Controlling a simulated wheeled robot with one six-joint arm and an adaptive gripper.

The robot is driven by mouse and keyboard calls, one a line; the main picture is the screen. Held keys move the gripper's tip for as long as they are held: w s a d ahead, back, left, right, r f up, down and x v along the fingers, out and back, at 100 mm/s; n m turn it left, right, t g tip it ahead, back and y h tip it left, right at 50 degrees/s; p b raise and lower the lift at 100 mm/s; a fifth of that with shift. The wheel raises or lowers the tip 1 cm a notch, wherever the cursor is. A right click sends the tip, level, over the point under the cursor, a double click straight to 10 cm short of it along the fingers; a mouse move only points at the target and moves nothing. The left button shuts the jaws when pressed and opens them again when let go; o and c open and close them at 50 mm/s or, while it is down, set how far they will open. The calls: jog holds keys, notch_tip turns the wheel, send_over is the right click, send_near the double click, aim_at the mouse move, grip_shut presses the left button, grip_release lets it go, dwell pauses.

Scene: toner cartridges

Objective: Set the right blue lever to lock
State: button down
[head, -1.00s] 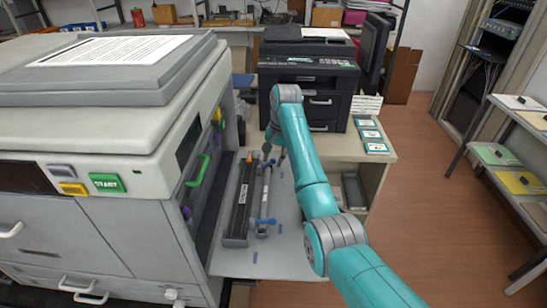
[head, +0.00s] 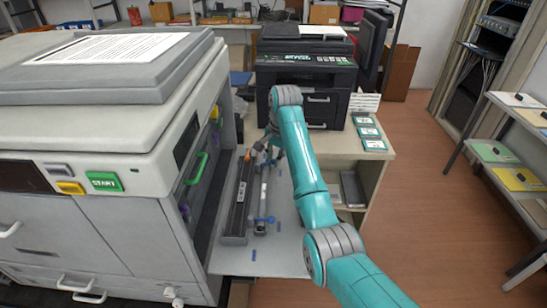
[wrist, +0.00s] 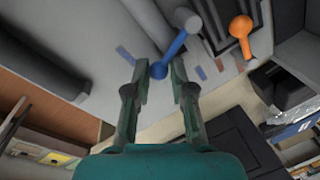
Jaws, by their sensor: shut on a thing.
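A blue lever (wrist: 172,50) with a round knob sticks out from the end of a grey tube in the wrist view. My gripper (wrist: 160,65) has its fingers on either side of the knob and is shut on it. In the head view my gripper (head: 270,153) is at the far end of the slim grey tube (head: 264,190), where the arm and fingers hide most of this lever. Another blue lever (head: 264,219) is at the tube's near end. The tube lies beside a long dark cartridge (head: 238,205) on a grey shelf (head: 285,250).
An orange knob (wrist: 241,27) stands near the lever, right of it in the wrist view. The large printer (head: 110,120) with a green handle (head: 196,168) borders the shelf on the left. A black printer (head: 306,80) stands behind.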

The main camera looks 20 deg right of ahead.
jog(key=c, duration=1)
grip_release()
